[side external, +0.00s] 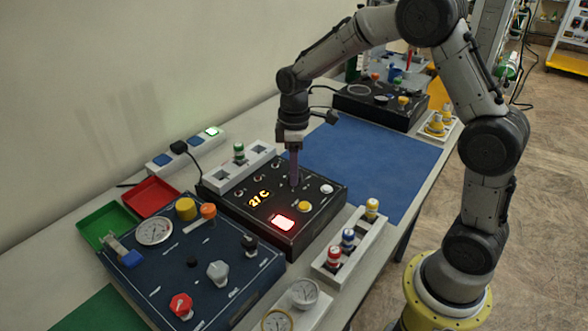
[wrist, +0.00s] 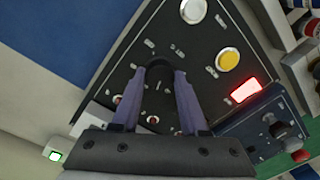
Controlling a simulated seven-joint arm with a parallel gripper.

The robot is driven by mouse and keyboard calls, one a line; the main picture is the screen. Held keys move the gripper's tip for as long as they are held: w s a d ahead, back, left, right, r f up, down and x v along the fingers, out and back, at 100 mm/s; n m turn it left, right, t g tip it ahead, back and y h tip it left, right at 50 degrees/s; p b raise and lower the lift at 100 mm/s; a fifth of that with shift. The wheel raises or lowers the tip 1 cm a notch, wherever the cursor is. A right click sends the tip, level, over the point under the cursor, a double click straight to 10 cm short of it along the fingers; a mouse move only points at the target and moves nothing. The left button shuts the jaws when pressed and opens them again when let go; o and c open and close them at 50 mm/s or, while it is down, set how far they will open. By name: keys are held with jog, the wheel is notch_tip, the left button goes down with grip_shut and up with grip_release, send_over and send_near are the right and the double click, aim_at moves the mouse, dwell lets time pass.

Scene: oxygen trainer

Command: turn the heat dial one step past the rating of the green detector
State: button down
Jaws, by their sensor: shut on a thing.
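The heat dial, a black knob, shows between my fingers in the wrist view (wrist: 159,75); in the side view my fingers mostly hide it. My gripper (side external: 294,180) points down and is shut on this dial, and its two purple fingers flank the knob in the wrist view (wrist: 157,92). The dial sits on a black panel (side external: 262,222) with an amber display (side external: 259,197) that seems to read 21 °C. The green detector (side external: 239,152) stands upright in a white rack behind the panel's left part. Its rating is too small to read.
A lit red button (side external: 283,222), a yellow button (side external: 304,206) and a white button (side external: 326,188) are on the panel. A white rack (side external: 330,270) with red, blue and yellow detectors stands in front. A dark-blue gauge panel (side external: 215,245) is at left. The blue mat (side external: 375,165) is clear.

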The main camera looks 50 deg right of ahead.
jog(key=m, duration=0.4)
jog(key=shift+m, duration=0.4)
jog(key=m, duration=0.3)
jog(key=shift+d+r+m+t, duration=0.1)
jog(key=shift+m+t, duration=0.2)
jog(key=m, duration=0.4)
jog(key=shift+m, duration=2.1)
jog(key=shift+c, duration=2.2)
grip_release()
jog(key=shift+s, duration=0.1)
